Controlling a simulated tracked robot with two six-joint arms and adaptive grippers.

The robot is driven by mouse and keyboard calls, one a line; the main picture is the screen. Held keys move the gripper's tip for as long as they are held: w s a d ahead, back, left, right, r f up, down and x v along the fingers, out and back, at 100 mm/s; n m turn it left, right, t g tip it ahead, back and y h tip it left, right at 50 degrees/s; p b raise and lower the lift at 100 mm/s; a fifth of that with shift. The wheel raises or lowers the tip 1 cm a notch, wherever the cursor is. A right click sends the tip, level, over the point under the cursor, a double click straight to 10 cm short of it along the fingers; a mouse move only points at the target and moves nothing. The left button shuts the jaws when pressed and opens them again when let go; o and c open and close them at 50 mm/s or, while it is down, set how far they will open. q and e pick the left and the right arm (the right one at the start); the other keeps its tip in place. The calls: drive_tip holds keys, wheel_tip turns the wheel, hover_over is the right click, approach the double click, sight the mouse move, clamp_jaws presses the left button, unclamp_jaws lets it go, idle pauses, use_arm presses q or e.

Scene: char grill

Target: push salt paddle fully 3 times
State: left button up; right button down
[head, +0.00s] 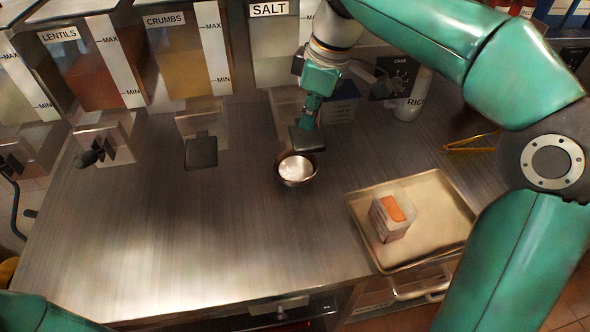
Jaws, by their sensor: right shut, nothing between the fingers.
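The salt dispenser (275,58) stands at the back, labelled SALT, with my right arm crossing its right side. Its black paddle (306,141) hangs low in front of it. A small metal bowl (296,183) sits on the counter just below the paddle, and its inside looks white. My right gripper (308,117) points down, shut and empty, with its tips close above or behind the paddle. I cannot tell whether they touch it. My left gripper is out of view; only a bit of my left arm shows at the lower left.
Crumbs (180,60) and lentils (95,70) dispensers stand to the left, with their own paddle (201,152) and knob (90,157). The counter's left front is clear.

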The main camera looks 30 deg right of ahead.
wheel_tip(320, 180, up, 3)
drive_tip(key=p, duration=0.3)
wheel_tip(320, 180, up, 2)
drive_tip(key=shift+p, duration=0.7)
